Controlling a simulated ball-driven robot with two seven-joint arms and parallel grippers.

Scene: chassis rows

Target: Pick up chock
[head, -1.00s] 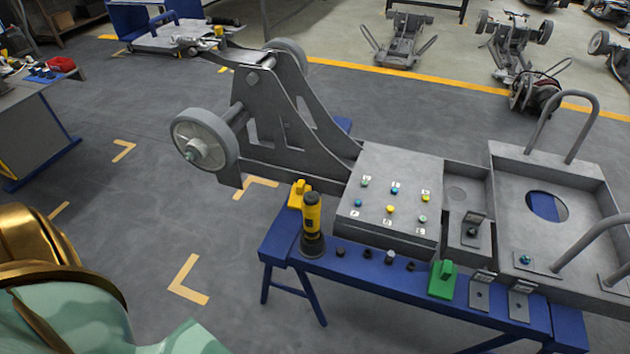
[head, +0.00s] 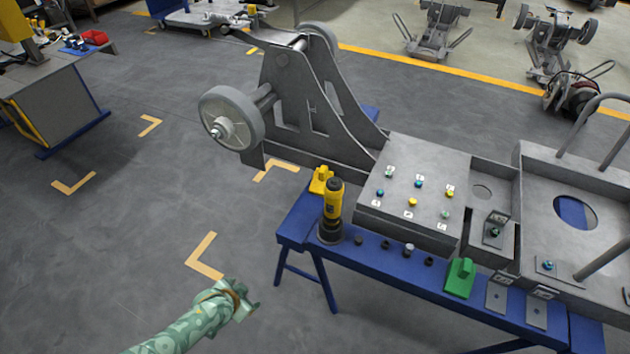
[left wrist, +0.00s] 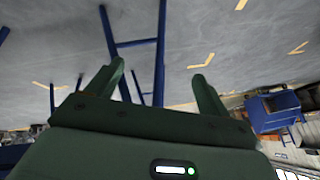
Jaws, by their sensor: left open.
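A green one (head: 460,278) stands at the front edge, farther right. My left gripper (head: 250,303) is open and empty, over the floor to the left of the bench and apart from both blocks. In the left wrist view its two fingers (left wrist: 160,85) are spread with nothing between them, and neither block shows there. My right gripper is not in view.
A grey chassis (head: 330,130) with a wheel (head: 232,118) and a panel of coloured buttons (head: 412,195) lies along the bench. Several small dark parts and metal brackets (head: 498,293) line the front edge. Blue trestle legs (left wrist: 160,50) show in the wrist view.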

